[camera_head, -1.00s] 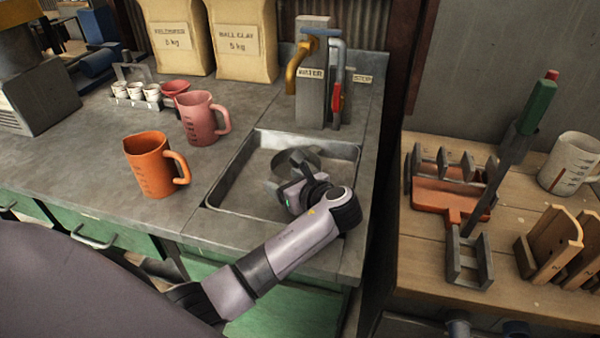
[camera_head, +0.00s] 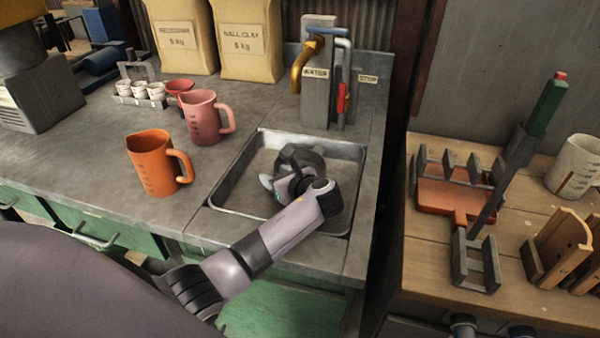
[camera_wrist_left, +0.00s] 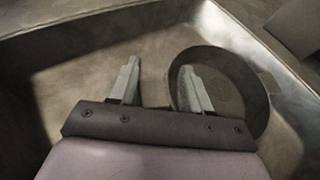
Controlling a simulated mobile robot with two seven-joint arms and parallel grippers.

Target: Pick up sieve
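The sieve (camera_wrist_left: 246,78) is a round, dark grey metal ring lying in the sink basin, on the right of the left wrist view. My left gripper (camera_wrist_left: 159,68) is open, its two fingers apart. The right finger overlaps the ring's opening, and the ring's left wall shows between the fingers. I cannot tell whether that finger is down inside the ring or above it. No grip on the sieve shows. In the head view my left arm reaches into the basin, and its wrist hides most of the sieve. My right gripper is out of view.
The sink (camera_head: 233,192) has raised walls around the gripper. A brass tap (camera_head: 306,62) stands behind it. An orange jug (camera_head: 155,165) and a pink jug (camera_head: 203,120) stand on the counter to the left. A wooden bench (camera_head: 420,265) with tools is right.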

